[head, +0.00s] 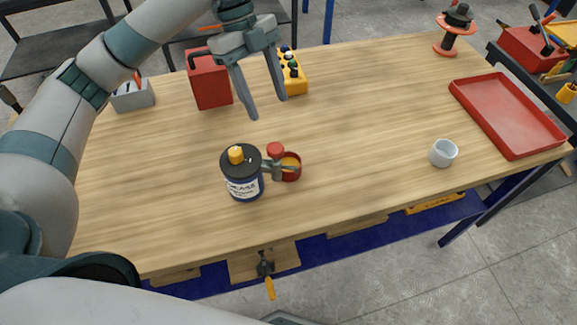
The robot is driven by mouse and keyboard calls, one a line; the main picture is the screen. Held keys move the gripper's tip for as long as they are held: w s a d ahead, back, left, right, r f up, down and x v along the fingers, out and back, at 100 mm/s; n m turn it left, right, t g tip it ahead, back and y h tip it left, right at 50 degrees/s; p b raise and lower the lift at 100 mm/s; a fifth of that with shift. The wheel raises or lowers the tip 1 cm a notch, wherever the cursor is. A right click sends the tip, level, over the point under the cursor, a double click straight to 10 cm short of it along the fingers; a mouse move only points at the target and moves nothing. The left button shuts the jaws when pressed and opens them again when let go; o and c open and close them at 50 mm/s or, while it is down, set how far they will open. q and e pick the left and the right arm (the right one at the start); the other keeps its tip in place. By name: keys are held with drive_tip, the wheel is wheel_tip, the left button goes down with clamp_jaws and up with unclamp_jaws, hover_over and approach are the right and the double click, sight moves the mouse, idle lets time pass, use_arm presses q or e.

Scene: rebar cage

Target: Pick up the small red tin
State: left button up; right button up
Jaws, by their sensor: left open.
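The small red tin (293,176) stands on the wooden table, right of a dark blue can with a yellow cap (243,186). A grey piece with a red knob (275,150) lies between them and covers part of the tin's left side. The tin's inside looks orange. My left gripper (267,108) hangs above the table, beyond the tin in the picture and a little to its left. Its two fingers point down, spread apart with nothing between them. My right gripper is not in view.
A red box (209,84), a yellow control box (293,74) and a grey holder (132,96) stand at the back. A white cup (443,153) and a red tray (508,115) are at the right. A red spool (455,40) stands back right. The table's middle right is clear.

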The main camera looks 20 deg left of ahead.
use_arm(q)
drive_tip(key=shift+s+r, duration=0.1)
drive_tip(key=shift+s, duration=0.05)
drive_tip(key=p, duration=0.3)
hover_over(289, 163)
drive_tip(key=a, duration=0.2)
drive_tip(key=f, duration=1)
drive_tip(key=shift+s+d+f, duration=0.1)
drive_tip(key=shift+s+f, duration=0.05)
drive_tip(key=shift+s, duration=0.15)
drive_tip(key=shift+d+f, duration=0.15)
drive_tip(key=shift+f, duration=0.4)
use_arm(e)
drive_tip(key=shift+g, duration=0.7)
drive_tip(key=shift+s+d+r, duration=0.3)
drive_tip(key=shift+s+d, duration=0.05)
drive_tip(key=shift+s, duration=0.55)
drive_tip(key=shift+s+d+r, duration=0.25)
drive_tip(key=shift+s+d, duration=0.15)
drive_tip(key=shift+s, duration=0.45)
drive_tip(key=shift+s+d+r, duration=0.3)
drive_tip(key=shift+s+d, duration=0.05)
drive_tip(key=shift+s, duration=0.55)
